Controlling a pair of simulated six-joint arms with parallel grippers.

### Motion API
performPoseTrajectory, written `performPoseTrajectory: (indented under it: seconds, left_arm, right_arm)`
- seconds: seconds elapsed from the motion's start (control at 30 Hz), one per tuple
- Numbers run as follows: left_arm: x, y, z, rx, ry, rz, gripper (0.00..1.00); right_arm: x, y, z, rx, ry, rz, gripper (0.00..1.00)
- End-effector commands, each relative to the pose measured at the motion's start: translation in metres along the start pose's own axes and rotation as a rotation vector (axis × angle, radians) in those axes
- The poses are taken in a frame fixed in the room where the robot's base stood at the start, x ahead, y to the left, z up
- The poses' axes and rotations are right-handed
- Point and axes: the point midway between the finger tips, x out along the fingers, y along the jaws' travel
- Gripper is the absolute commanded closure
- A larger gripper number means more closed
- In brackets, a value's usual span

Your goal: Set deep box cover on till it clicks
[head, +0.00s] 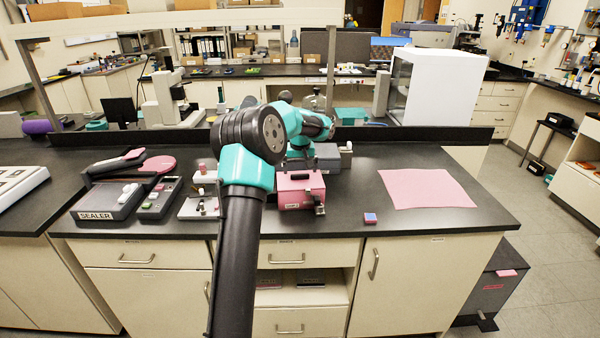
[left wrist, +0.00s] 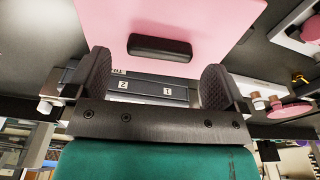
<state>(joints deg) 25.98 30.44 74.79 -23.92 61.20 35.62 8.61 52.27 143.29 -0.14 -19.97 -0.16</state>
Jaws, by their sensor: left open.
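A pink box (head: 297,196) with a dark top handle and a front latch stands near the bench's middle. I cannot tell whether its pink top is a separate cover or whether it is seated. In the left wrist view a pink panel (left wrist: 105,22) with a black handle (left wrist: 160,48) lies just beyond my left gripper (left wrist: 156,75). The fingers are open and apart, with nothing held between them. In the head view my arm hides part of the area behind the pink box. My right gripper is not in view.
A grey case (head: 327,156) stands behind the pink box; in the left wrist view a grey case with number labels (left wrist: 146,88) shows between the fingers. A small blue-and-pink block (head: 370,218) lies to the right, before a pink sheet (head: 427,188). A sealer (head: 108,202) stands left.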

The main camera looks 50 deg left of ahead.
Motion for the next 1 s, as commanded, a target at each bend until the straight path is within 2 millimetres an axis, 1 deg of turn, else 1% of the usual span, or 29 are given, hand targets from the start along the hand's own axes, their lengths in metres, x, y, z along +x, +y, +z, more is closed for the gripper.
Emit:
performPoseTrajectory:
  seconds: [0.1, 0.53, 0.63, 1.0]
  left_arm:
    - [-0.010, 0.000, -0.002, -0.001, 0.002, 0.000, 0.01]
    - [-0.042, 0.001, -0.005, 0.000, 0.002, 0.001, 0.01]
    - [-0.046, 0.000, -0.006, 0.000, 0.000, 0.000, 0.01]
    - [-0.048, 0.000, -0.006, 0.000, 0.000, 0.000, 0.01]
  right_arm:
    - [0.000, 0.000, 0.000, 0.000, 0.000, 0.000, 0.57]
    - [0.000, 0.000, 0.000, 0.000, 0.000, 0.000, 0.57]
    - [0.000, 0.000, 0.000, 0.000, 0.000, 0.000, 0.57]
    - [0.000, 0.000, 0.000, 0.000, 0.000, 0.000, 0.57]
